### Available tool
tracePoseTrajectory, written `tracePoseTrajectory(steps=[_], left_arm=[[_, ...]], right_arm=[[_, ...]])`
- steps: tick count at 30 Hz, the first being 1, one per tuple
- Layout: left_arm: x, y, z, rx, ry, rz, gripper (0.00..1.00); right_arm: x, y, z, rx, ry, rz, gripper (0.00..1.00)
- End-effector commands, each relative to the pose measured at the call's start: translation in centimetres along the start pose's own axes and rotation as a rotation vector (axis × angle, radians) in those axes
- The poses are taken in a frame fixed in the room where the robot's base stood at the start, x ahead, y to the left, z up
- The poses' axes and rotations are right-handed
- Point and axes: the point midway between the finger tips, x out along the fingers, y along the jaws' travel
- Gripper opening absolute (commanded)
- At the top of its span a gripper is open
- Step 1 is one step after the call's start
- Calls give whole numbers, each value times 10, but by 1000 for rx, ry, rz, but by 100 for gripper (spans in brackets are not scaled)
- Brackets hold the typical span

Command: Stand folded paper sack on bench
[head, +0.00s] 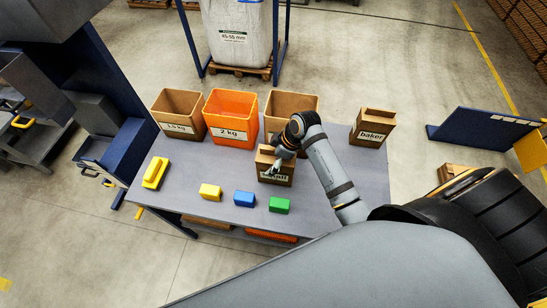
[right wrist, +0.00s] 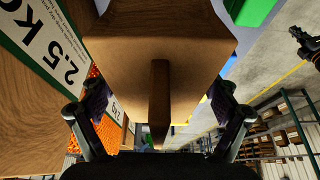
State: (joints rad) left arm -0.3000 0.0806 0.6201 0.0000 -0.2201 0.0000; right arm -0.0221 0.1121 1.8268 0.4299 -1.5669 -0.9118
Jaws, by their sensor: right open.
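A brown paper sack (head: 277,172) with a folded top stands upright on the grey bench (head: 225,205), in front of the bins. Its white label is partly hidden by my right gripper (head: 285,152). In the right wrist view the sack (right wrist: 165,50) fills the middle, its narrow fold ridge pointing toward the palm. My right gripper (right wrist: 158,100) is open, one finger on each side of the sack. I cannot tell whether the fingers touch it. A small dark jointed part at the top right looks like my left gripper (right wrist: 304,42); its jaws are unclear.
A 1.5 kg bin (head: 177,112), an orange 2 kg bin (head: 231,118) and another brown bin (head: 293,103) line the back. A "baker" sack (head: 373,127) stands at right. Yellow, blue (head: 244,198) and green (head: 279,205) blocks lie in front.

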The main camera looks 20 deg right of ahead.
Motion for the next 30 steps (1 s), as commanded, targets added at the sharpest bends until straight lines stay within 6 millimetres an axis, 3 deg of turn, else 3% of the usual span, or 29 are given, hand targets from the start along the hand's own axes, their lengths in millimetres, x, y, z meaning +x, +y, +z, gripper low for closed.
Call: tracePoseTrajectory(steps=[5,12,18,30], left_arm=[[3,0,0,0,0,0,0],[10,1,1,0,1,1,0],[12,2,1,0,1,1,0],[12,2,1,-1,0,1,0]], right_arm=[[-17,2,0,-3,1,5,88],[-76,2,1,-5,-3,8,88],[-111,2,0,-3,-1,4,88],[-121,0,0,0,0,0,88]])
